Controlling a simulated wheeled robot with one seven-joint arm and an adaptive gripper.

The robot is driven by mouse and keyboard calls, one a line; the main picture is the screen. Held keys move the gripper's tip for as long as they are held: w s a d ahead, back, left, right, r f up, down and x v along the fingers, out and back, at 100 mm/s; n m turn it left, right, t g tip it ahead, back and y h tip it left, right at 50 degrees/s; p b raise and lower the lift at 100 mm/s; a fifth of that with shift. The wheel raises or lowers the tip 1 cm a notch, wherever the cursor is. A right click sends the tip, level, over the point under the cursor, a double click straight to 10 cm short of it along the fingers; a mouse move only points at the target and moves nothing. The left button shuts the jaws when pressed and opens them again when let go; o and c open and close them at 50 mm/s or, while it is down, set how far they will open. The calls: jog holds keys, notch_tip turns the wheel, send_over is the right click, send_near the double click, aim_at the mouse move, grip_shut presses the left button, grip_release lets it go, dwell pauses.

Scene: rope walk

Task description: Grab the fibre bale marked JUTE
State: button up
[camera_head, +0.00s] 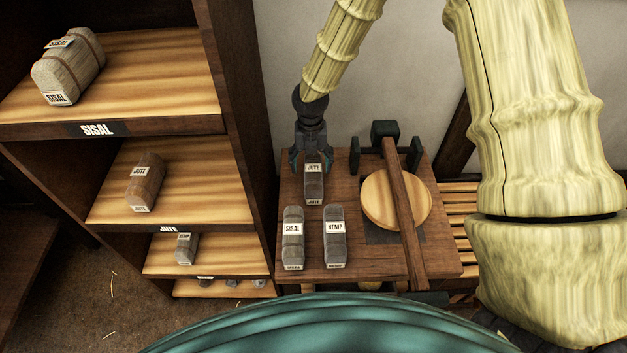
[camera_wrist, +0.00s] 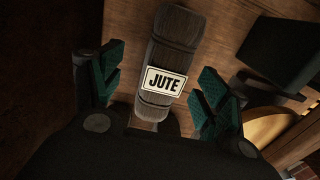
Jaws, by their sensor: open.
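The fibre bale marked JUTE (camera_head: 314,188) is a dark grey block with white labels, on the wooden table behind two other bales. In the wrist view the JUTE bale (camera_wrist: 170,52) lies between the fingers of my gripper (camera_wrist: 158,88), with its label facing the camera. My gripper (camera_head: 311,166) is open, pointing down at the far end of the bale. Gaps show between the bale and both fingers in the wrist view. I cannot tell how far down the fingertips reach beside it.
A SISAL bale (camera_head: 293,240) and a HEMP bale (camera_head: 335,238) stand in front on the table (camera_head: 375,261). To the right is a scale-like device with a round wooden plate (camera_head: 381,201) and a wooden beam (camera_head: 403,205). A shelf (camera_head: 164,128) with more bales stands close on the left.

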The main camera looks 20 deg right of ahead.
aim_at(313, 175)
jog(key=shift+s+d+f, duration=0.1)
jog(key=shift+s+f, duration=0.05)
jog(key=shift+f, duration=0.85)
jog(key=shift+s+d+f, duration=0.1)
jog(key=shift+f, duration=0.85)
jog(key=shift+s+d+f, duration=0.1)
jog(key=shift+s+f, duration=0.05)
jog(key=shift+f, duration=0.85)
jog(key=shift+c, duration=0.4)
jog(key=c, duration=1.1)
jog(key=shift+r, duration=0.15)
